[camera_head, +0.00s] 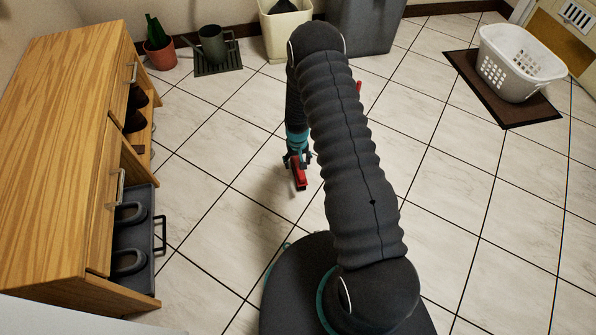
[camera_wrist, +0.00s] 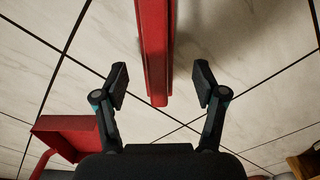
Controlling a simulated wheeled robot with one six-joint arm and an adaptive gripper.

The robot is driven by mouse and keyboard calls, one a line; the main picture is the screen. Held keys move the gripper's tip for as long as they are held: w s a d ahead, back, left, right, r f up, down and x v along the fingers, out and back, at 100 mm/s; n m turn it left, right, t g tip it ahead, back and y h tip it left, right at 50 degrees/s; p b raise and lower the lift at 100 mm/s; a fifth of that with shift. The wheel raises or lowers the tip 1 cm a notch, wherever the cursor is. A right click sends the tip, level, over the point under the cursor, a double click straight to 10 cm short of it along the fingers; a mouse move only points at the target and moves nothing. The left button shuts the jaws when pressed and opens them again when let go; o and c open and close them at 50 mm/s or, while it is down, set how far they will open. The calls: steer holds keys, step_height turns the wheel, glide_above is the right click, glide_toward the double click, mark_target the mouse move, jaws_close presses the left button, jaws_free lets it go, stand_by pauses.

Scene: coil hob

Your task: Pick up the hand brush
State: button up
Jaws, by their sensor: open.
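A long red bar, which looks like the hand brush (camera_wrist: 155,45), runs down from the top of the wrist view and ends between my fingertips. My gripper (camera_wrist: 161,82) is open, with one finger on each side of the bar and a visible gap on both sides. In the head view my gripper (camera_head: 297,160) points down over the tiled floor, with the red brush (camera_head: 300,174) at its fingers. The brush's bristles are not clear, and its far end is outside the wrist view.
Another red piece (camera_wrist: 68,138) lies at the left of the wrist view. A wooden cabinet (camera_head: 60,120) with an open drawer stands at left. A plant pot (camera_head: 160,52), watering can (camera_head: 213,45) and bin (camera_head: 285,30) stand behind. A white basket (camera_head: 520,60) sits on a mat.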

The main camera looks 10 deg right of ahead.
steer(key=shift+s+d+f, duration=0.1)
steer(key=shift+f, duration=1.35)
steer(key=shift+d+f, duration=0.1)
steer(key=shift+f, duration=1.3)
jaws_close()
steer(key=shift+r, duration=0.1)
steer(key=shift+r, duration=0.6)
step_height(320, 180, up, 3)
steer(key=shift+r, duration=0.1)
steer(key=s+d+r, duration=0.6)
steer(key=d, duration=0.4)
steer(key=shift+r+p, duration=0.25)
steer(key=shift+p, duration=0.05)
